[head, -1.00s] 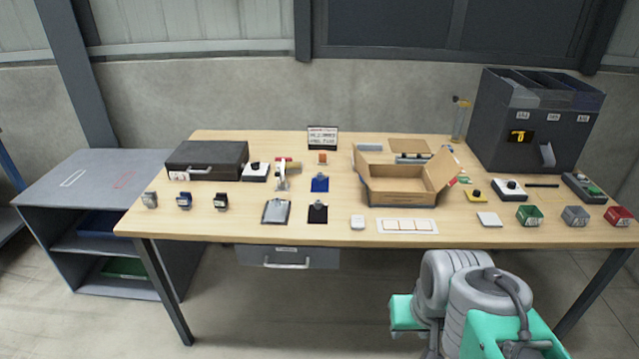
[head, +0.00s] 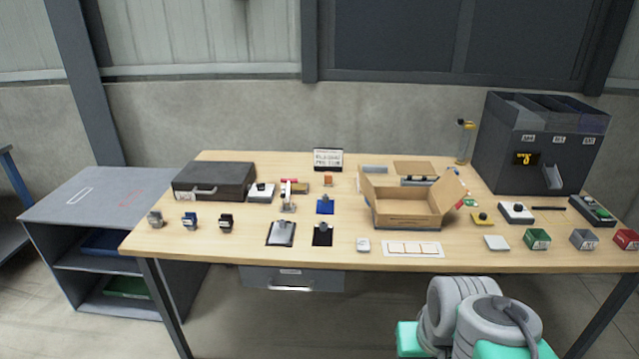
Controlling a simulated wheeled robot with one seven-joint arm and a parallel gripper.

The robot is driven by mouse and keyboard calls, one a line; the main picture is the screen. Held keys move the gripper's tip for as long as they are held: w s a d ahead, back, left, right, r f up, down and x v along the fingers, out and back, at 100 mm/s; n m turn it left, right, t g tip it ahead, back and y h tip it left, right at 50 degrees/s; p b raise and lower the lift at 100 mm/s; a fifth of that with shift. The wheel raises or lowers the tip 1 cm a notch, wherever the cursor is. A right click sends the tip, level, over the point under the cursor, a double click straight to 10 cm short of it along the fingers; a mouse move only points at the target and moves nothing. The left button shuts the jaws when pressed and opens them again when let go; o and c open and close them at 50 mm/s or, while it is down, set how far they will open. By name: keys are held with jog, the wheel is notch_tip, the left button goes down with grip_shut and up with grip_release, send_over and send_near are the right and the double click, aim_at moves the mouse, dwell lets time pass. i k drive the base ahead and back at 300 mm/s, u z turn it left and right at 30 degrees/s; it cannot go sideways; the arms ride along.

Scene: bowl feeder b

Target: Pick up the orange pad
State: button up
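A small orange block (head: 328,181), which looks like the orange pad, sits on the wooden table (head: 340,258) toward its back edge. It stands just in front of a small sign (head: 328,159) and behind a blue pad with a grey knob (head: 325,206). It is too small in the picture to make out its exact shape. My gripper is out of view; only grey and green links of my arm show at the bottom right, in front of the table and well away from the orange block.
An open cardboard box (head: 405,220) stands right of the orange block. A black case (head: 214,181) and a white-based device (head: 261,192) are to its left. A dark sorter (head: 535,145) stands at the back right. Clipboards (head: 282,233) and small blocks line the front.

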aim_at(327, 182)
jog(key=z, duration=0.15)
jog(key=i, duration=1.7)
jog(key=u, duration=3.3)
